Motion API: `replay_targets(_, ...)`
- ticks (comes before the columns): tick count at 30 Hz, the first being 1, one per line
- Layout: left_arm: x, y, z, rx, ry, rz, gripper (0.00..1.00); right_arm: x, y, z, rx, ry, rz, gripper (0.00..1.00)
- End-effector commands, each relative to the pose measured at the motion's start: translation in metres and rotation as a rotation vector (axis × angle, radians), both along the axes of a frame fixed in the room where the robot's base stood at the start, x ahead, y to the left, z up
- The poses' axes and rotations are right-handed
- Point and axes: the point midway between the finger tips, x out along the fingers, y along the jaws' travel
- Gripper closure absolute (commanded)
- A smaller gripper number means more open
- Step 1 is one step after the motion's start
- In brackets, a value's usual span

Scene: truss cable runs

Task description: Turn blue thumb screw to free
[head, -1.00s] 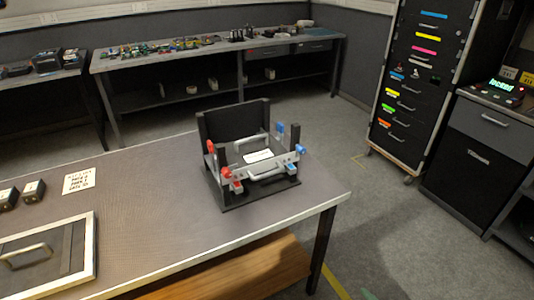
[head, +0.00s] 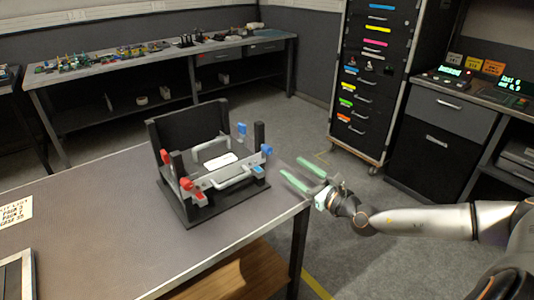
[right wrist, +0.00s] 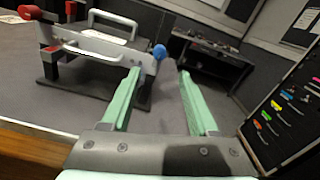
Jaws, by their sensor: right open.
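The black fixture (head: 200,210) stands on the grey table and carries a grey bar with a handle (head: 236,178). A blue thumb screw (head: 266,150) sits at the bar's right end; it also shows in the right wrist view (right wrist: 159,52). Another blue knob (head: 241,128) is farther back, and red knobs (head: 185,183) are at the left end. My right gripper (head: 301,173) has green fingers, open and empty, right of the blue thumb screw and apart from it. In the right wrist view the screw lies beyond the fingertips (right wrist: 160,72), nearer the left finger. My left gripper is not in view.
The table (head: 110,220) ends just right of the fixture, with open floor beyond. A printed card (head: 14,213) lies at the left. A drawer cabinet (head: 365,80) and a bench with lit displays (head: 450,75) stand at the back right.

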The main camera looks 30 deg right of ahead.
Motion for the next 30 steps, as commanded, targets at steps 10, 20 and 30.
replay_targets(10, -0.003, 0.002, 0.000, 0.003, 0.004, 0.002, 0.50, 0.055, 0.005, 0.002, 0.007, -0.004, -0.001, 0.40)
replay_targets(20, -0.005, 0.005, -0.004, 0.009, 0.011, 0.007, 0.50, 0.095, 0.008, 0.000, 0.005, -0.001, -0.001, 0.40)
replay_targets(30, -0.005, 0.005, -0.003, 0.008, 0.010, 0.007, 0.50, 0.104, 0.009, 0.000, 0.004, 0.002, 0.001, 0.40)
